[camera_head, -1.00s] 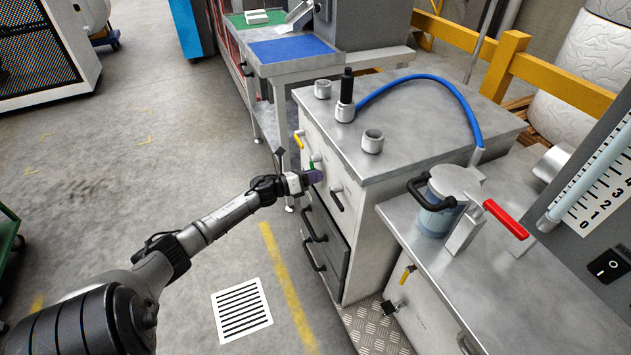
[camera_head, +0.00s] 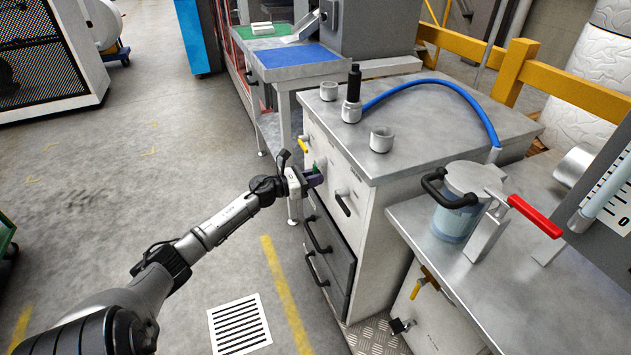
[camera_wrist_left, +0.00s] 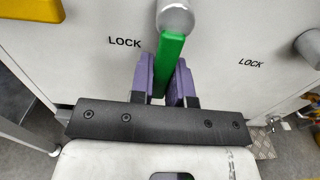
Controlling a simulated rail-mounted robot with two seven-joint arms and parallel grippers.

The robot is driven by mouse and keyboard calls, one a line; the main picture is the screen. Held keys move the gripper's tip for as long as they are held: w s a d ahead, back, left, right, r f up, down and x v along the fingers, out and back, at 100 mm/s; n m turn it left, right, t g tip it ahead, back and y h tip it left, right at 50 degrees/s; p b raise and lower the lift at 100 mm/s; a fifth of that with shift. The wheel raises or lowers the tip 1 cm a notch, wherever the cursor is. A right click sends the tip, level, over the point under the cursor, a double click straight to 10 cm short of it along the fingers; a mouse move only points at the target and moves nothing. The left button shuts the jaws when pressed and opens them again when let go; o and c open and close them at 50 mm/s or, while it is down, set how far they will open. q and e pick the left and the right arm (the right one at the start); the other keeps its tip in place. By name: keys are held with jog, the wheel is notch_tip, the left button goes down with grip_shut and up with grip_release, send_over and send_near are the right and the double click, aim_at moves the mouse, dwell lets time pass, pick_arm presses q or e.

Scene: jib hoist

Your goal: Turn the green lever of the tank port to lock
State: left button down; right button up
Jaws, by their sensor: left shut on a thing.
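The green lever (camera_wrist_left: 172,62) hangs from a round grey pivot (camera_wrist_left: 175,17) on the pale cabinet front in the left wrist view. Its lower end lies between the purple fingers of my left gripper (camera_wrist_left: 165,82), which is shut on it. A "LOCK" label (camera_wrist_left: 125,42) is left of the lever, and another (camera_wrist_left: 251,63) is farther right. My right gripper is not in view.
A yellow lever (camera_head: 302,146) is on the cabinet front left of the green one; it also shows in the wrist view (camera_wrist_left: 32,10). The cabinet (camera_head: 430,125) has metal ports and a blue hose (camera_head: 450,86) on top. Black drawer handles (camera_head: 318,238) project below.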

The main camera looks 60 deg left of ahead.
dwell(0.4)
pick_arm(q)
jog(key=c, duration=1.1)
grip_release()
jog(key=shift+s+a+p, duration=0.3)
jog(key=shift+s+p, duration=0.5)
jog(key=shift+s, duration=1.5)
jog(key=shift+s+a+p, duration=0.3)
jog(key=shift+s+p, duration=0.55)
jog(key=shift+s, duration=1.45)
jog(key=shift+s+a+p, duration=0.3)
jog(key=shift+s+p, duration=0.5)
jog(key=shift+s, duration=1.5)
jog(key=shift+w, duration=0.1)
